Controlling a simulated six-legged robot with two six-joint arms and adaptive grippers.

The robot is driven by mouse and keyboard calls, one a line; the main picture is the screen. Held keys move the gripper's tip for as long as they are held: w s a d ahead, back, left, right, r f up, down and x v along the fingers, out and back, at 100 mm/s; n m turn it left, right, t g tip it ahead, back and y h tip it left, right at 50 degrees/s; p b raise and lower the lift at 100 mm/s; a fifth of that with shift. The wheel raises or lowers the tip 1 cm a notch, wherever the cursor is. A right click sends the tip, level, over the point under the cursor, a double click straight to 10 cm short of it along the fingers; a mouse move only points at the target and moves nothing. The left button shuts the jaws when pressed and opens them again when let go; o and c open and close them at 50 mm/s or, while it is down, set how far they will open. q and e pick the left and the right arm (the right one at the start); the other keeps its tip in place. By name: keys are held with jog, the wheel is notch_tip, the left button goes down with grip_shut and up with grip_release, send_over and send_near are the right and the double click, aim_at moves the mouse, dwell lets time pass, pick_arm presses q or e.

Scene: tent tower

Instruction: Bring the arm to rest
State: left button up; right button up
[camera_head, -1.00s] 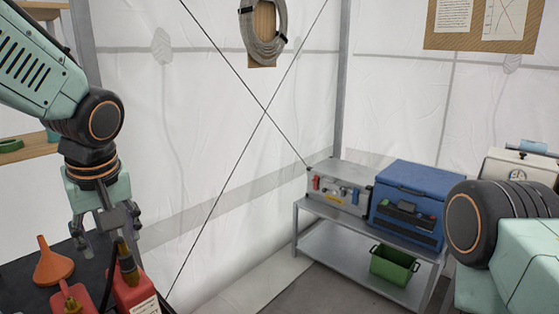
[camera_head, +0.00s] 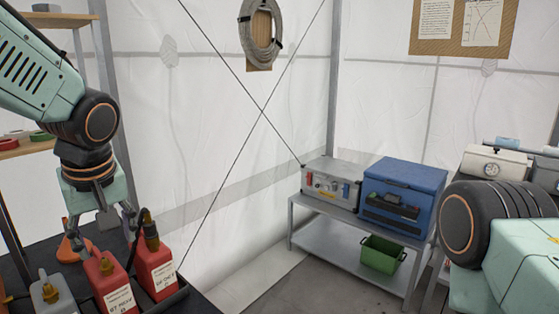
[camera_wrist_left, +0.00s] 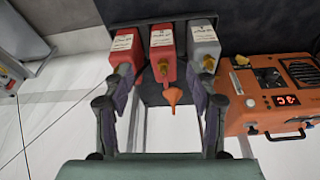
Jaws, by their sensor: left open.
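My left gripper (camera_head: 102,232) points down above the dark table at the lower left of the head view. It is open, and its fingers stand apart with nothing between them in the left wrist view (camera_wrist_left: 160,120). An orange funnel (camera_wrist_left: 173,97) lies beyond the fingertips there; in the head view the funnel (camera_head: 73,246) is partly hidden behind the gripper. Two red canisters (camera_head: 155,265) and a grey canister (camera_head: 55,295) stand in front of the gripper. My right arm shows at the right edge of the head view, but its gripper is out of sight.
An orange device (camera_wrist_left: 275,95) with a red display sits right of the canisters in the left wrist view. A metal bench (camera_head: 335,222) holds a silver case (camera_head: 330,185) and a blue box (camera_head: 402,195). A green crate (camera_head: 382,254) is on its lower shelf. Floor between is clear.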

pick_arm(q)
jog(key=s+d+f+m+g+h+b, duration=0.1)
jog(key=s+d+f+b, duration=0.15)
jog(key=f, duration=0.75)
jog(key=s+d+f+m+h+b, duration=0.1)
jog(key=s+f+m, duration=0.15)
jog(key=f, duration=0.75)
jog(key=s+d+f+m+g+b, duration=0.15)
jog(key=s+f, duration=0.25)
jog(key=f, duration=0.7)
jog(key=s+f+m+b, duration=0.3)
jog(key=s+f+b, duration=0.2)
jog(key=s+f, duration=1.2)
jog(key=s, duration=0.2)
jog(key=shift+s+d, duration=0.4)
jog(key=shift+s+r, duration=0.1)
